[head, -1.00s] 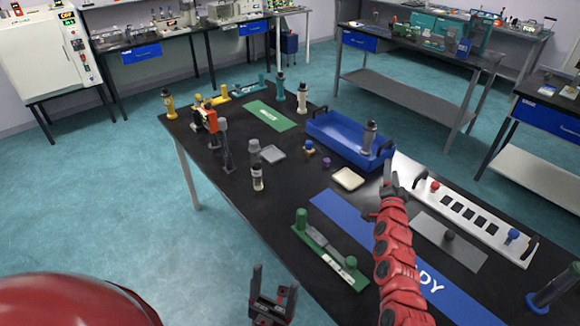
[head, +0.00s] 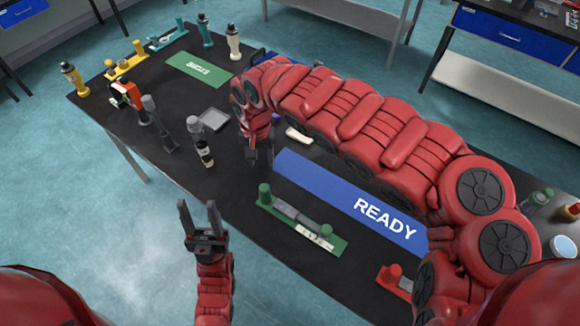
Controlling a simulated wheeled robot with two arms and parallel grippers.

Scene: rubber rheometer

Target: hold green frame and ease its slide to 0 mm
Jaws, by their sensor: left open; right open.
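The green frame (head: 272,213) lies on the black table in front of the blue READY strip. It has an upright green post at its left end and a green knob near its right end. A grey slide bar and a white scale lie between them, but the reading is too small to tell. My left gripper (head: 198,207) is open and empty, left of the frame and over the floor beyond the table edge. My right gripper (head: 259,160) points down behind the frame's left end, near the strip's left end. It is open and apart from the frame.
The READY strip (head: 341,198) lies behind the frame. A red fixture (head: 392,277) lies at the front right. My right arm hides much of the table's back right.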

